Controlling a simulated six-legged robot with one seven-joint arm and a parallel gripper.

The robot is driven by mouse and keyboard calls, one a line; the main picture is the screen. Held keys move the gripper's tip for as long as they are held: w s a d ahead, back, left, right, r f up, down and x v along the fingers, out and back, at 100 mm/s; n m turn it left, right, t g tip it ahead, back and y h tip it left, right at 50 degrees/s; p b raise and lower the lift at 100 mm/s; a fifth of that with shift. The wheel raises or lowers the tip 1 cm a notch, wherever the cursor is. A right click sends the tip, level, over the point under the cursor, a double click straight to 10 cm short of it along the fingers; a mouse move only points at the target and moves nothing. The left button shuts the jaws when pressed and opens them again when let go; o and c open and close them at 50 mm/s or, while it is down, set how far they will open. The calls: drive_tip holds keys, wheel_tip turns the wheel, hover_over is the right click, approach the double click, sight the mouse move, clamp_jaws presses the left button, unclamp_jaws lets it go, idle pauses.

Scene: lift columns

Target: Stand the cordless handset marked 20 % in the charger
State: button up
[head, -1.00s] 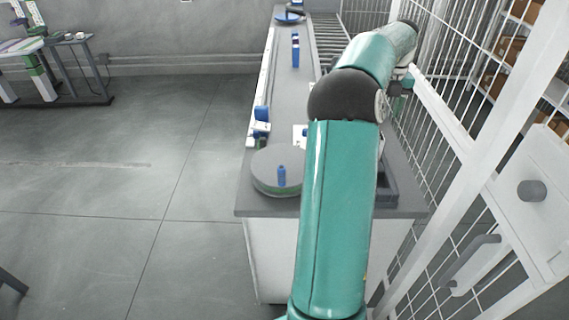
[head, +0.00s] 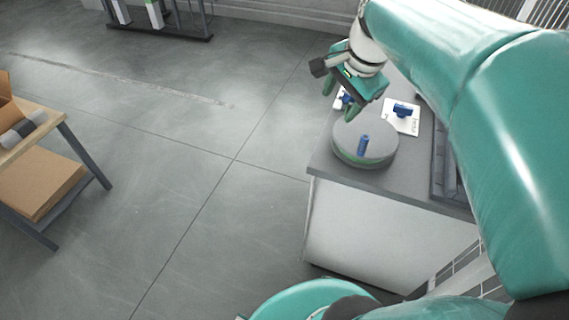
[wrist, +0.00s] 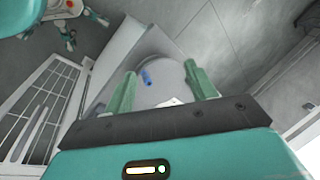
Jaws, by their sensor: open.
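A small blue upright object (head: 363,145), perhaps a handset, stands on a round grey turntable (head: 345,152) near the counter's front. The wrist view shows the blue object (wrist: 146,77) and turntable (wrist: 165,72) beyond my fingers. Another blue object (head: 402,110) sits on a white sheet (head: 407,124) behind the turntable. A blue-and-white item (head: 341,98) is partly hidden behind my gripper. I cannot tell which is the charger, and no 20 % mark is readable. My gripper (head: 339,101) is open and empty, above the turntable's far left side; it also shows in the wrist view (wrist: 160,70).
The grey counter (head: 325,163) has a dark tray (head: 440,165) on its right. My arm covers much of the right side. A table (head: 35,135) with cardboard stands at the left. The floor between them is clear.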

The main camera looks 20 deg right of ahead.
drive_tip(key=s+a+f+n+t, duration=0.1)
drive_tip(key=s+a+f+n, duration=0.1)
drive_tip(key=s+a+n, duration=0.2)
drive_tip(key=s+a+f+n, duration=0.3)
drive_tip(key=s+a+n, duration=0.1)
drive_tip(key=a+n, duration=0.7)
drive_tip(key=shift+s+a+t, duration=0.25)
drive_tip(key=shift+s+t, duration=0.15)
drive_tip(key=shift+f, duration=0.1)
drive_tip(key=c, duration=0.4)
drive_tip(key=shift+c, duration=0.2)
drive_tip(key=shift+d, duration=0.15)
